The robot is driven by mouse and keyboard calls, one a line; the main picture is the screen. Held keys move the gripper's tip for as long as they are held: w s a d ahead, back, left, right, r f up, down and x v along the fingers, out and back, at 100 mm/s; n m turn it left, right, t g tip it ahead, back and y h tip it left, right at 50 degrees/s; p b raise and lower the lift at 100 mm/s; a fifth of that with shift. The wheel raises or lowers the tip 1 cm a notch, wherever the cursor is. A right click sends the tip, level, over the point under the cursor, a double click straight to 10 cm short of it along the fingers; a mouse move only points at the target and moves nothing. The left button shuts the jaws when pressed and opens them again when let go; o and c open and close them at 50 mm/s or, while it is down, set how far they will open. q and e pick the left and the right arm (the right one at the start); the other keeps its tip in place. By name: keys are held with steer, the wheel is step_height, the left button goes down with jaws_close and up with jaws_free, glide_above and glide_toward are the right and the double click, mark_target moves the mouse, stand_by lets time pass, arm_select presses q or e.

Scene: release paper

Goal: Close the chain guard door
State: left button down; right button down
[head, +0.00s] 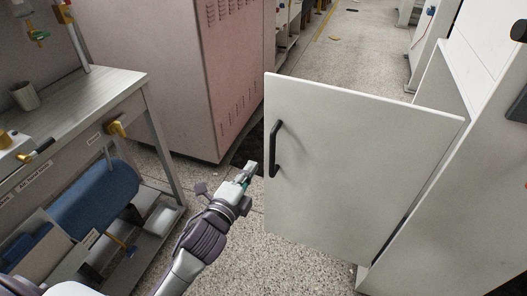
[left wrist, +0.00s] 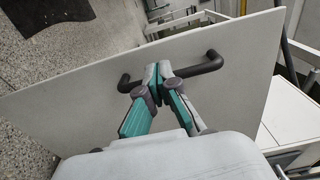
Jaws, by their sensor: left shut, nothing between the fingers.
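The chain guard door (head: 350,170) is a flat white panel standing open in the head view, joined at its right side to a white machine housing (head: 452,215). A black bar handle (head: 276,148) is fixed upright near the door's free left edge. My left gripper (head: 251,168) is just left of the handle, with its fingers closed together. In the left wrist view, the fingertips (left wrist: 160,70) meet over the middle of the handle (left wrist: 205,64) and hide part of it. I cannot tell whether they touch it. My right gripper is in neither view.
A workbench (head: 110,90) with a blue roll (head: 95,195) under it stands at the left. A pink cabinet (head: 185,70) stands behind my left gripper. The speckled floor (head: 310,262) is clear below the door, and an aisle runs away behind it.

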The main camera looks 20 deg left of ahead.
mark_target(267, 144)
arm_select(q)
steer(key=w, duration=0.5)
steer(key=w+d+b, duration=0.1)
steer(key=w, duration=0.2)
steer(key=shift+w+f, duration=0.1)
steer(key=shift+w, duration=0.1)
steer(key=shift+w+a, duration=0.1)
